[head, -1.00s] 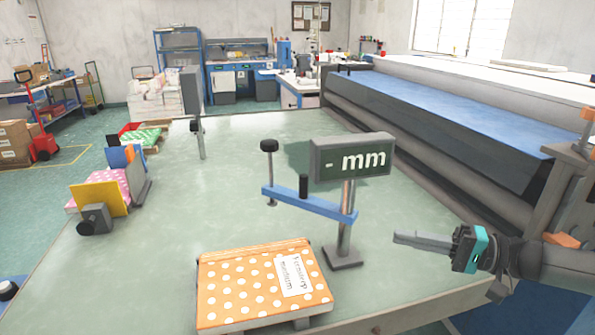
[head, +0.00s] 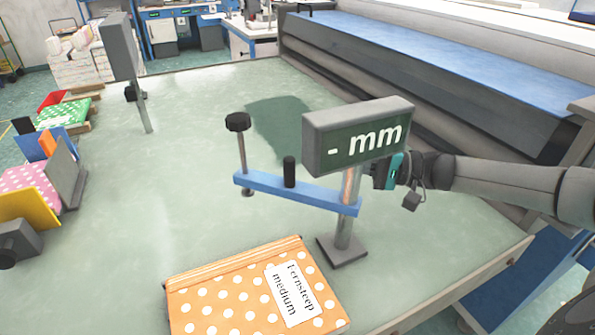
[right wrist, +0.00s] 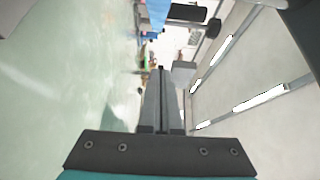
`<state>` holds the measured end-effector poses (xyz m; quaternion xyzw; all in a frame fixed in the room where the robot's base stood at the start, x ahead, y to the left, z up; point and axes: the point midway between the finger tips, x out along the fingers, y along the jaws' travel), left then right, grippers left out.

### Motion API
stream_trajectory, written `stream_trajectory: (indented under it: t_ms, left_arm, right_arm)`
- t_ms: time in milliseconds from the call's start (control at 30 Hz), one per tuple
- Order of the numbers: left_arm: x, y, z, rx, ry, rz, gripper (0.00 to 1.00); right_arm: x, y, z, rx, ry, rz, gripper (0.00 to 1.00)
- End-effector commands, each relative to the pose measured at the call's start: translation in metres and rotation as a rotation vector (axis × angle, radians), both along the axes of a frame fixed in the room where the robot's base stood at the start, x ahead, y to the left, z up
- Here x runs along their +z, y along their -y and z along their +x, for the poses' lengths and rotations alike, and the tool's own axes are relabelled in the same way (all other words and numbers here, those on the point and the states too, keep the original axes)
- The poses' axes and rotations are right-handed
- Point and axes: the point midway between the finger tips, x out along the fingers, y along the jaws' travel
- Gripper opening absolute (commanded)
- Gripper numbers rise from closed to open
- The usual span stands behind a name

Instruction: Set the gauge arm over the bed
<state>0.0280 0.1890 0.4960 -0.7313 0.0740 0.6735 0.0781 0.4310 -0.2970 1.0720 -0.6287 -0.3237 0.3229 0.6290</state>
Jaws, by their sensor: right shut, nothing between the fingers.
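The gauge has a grey display (head: 358,135) reading "- mm" on a metal post (head: 346,215) with a square foot. Its blue gauge arm (head: 290,188) reaches left from the post, with a black peg near the middle and a black-knobbed rod (head: 241,150) at the far end. The arm is over bare green table, behind the orange dotted pad (head: 235,295) labelled "Fernsteep medium". My right gripper (head: 378,175) is just right of the post; its fingertips are hidden behind the display. In the right wrist view its fingers (right wrist: 161,72) are shut and empty. My left gripper is out of view.
The green table (head: 210,205) is clear left of the gauge. A second grey display on a post (head: 120,50) stands at the back left. A yellow plate (head: 25,208) and a pink dotted pad (head: 30,180) are at the left edge. A long roller machine (head: 430,90) runs along the right.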

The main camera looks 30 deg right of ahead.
Motion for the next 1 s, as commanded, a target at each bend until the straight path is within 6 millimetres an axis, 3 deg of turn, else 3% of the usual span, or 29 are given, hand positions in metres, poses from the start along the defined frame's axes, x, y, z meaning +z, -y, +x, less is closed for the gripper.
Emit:
stream_trajectory:
  t_ms: [233,600,1000]
  left_arm:
    - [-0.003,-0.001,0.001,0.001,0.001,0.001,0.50]
    - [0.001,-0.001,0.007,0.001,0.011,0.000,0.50]
    - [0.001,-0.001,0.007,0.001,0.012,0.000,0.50]
  right_arm:
    - [0.001,-0.040,0.028,0.002,0.005,0.003,0.00]
    - [-0.001,-0.065,0.006,0.000,-0.002,-0.001,0.00]
    - [0.000,-0.069,0.002,-0.001,0.000,-0.002,0.00]
